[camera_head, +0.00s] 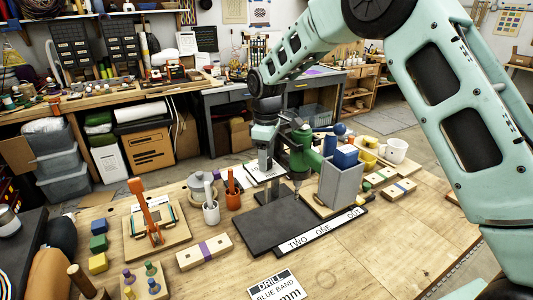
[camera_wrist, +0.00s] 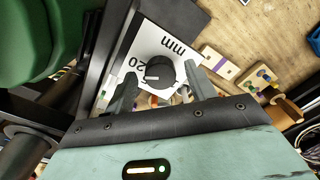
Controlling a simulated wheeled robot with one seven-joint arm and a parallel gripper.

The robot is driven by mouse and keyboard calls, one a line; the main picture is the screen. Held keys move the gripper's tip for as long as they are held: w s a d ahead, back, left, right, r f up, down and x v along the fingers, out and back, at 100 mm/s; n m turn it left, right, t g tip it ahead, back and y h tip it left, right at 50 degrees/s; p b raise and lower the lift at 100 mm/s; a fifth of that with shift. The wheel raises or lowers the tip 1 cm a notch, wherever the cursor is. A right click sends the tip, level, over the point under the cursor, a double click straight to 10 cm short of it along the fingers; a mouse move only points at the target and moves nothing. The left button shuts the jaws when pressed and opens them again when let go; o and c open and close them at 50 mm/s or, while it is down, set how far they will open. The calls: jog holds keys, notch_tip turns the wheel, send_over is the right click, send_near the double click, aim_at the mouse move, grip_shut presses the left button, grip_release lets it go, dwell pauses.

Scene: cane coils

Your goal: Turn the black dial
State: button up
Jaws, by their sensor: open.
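The black dial (camera_wrist: 158,74) sits on a white plate (camera_wrist: 128,62) marked "20" and "mm" in the wrist view. A pale pointer line on the dial faces left in that view, close to the "20". My gripper (camera_wrist: 160,69) is open, with one finger on each side of the dial. I cannot tell whether either finger touches it. In the head view my gripper (camera_head: 265,158) points down beside the green drill press (camera_head: 303,150), over the white plate (camera_head: 271,170). The dial is hidden there.
The press stands on a dark base (camera_head: 268,226). A grey bin (camera_head: 341,185) with blue blocks stands right of it. A card (camera_head: 277,287) reads "DRILL BLUE BAND mm". The front-right tabletop is mostly clear.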

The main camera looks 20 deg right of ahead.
jog(key=c, duration=1)
jog(key=shift+o, duration=0.2)
jog(key=shift+n, duration=0.4)
jog(key=n, duration=0.5)
jog(key=shift+w, duration=0.1)
jog(key=n+p, duration=0.1)
jog(key=n, duration=0.5)
jog(key=shift+p, duration=0.4)
jog(key=o, duration=1)
jog(key=shift+c, duration=0.2)
